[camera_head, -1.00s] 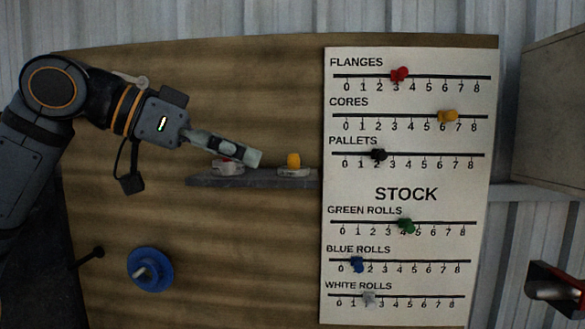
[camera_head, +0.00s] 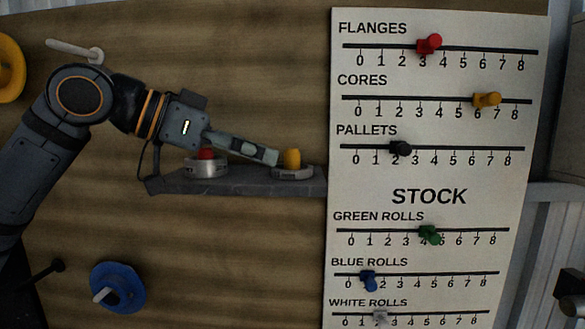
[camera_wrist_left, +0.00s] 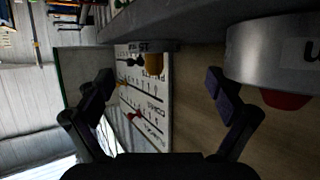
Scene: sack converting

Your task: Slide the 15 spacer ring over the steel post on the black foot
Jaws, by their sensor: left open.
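My left gripper (camera_head: 262,155) is open and empty, in front of a small grey shelf on the wooden wall. In the head view its tip appears close to a yellow-topped piece (camera_head: 292,160) with a pale round base; I cannot tell whether they touch. A grey round piece with a red top (camera_head: 204,168) stands left of it. In the left wrist view, a large grey round piece (camera_wrist_left: 265,55) with a partly cut-off label and red knob is beside the right finger. My right gripper is not in view.
The grey shelf (camera_head: 240,181) ends at the white STOCK board (camera_head: 430,175), which carries several coloured sliders. A blue disc (camera_head: 118,288) hangs on a peg at lower left. A yellow ring (camera_head: 10,68) and pale peg (camera_head: 75,48) are at upper left. Wall below the shelf is clear.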

